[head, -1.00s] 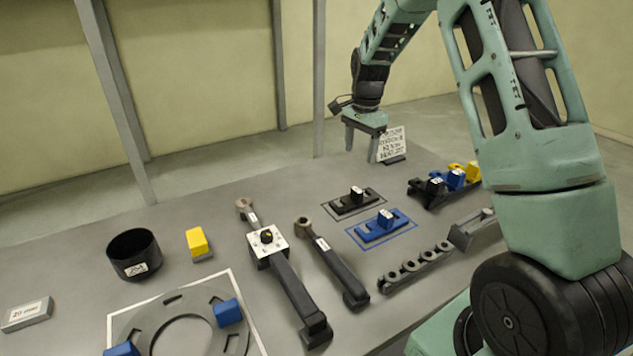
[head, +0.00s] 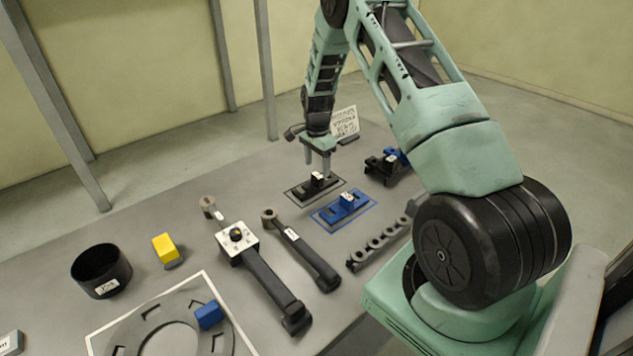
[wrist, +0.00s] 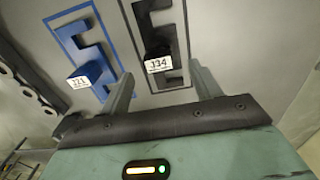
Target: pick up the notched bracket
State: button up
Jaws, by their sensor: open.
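Two flat notched brackets lie side by side on the table. The black bracket (head: 325,187) is inside a dark outline and has a raised block with a white label, reading about 334 in the wrist view (wrist: 153,18). The blue bracket (head: 337,212) is inside a blue outline, with a labelled block; it shows left of the black one in the wrist view (wrist: 76,32). My gripper (head: 317,164) is open and empty, pointing down just above the black bracket. In the wrist view its fingertips (wrist: 161,76) are on either side of the black bracket's block.
A black cup (head: 101,271), a yellow block (head: 165,248) and a grey ring plate (head: 137,330) lie left.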

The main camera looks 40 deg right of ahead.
aim_at(317, 175)
jog(key=shift+s+f+p, duration=0.1)
jog(key=shift+f+p, duration=1.55)
jog(key=shift+f, duration=1.05)
jog(key=c, duration=1.3)
jog(key=shift+r, duration=0.1)
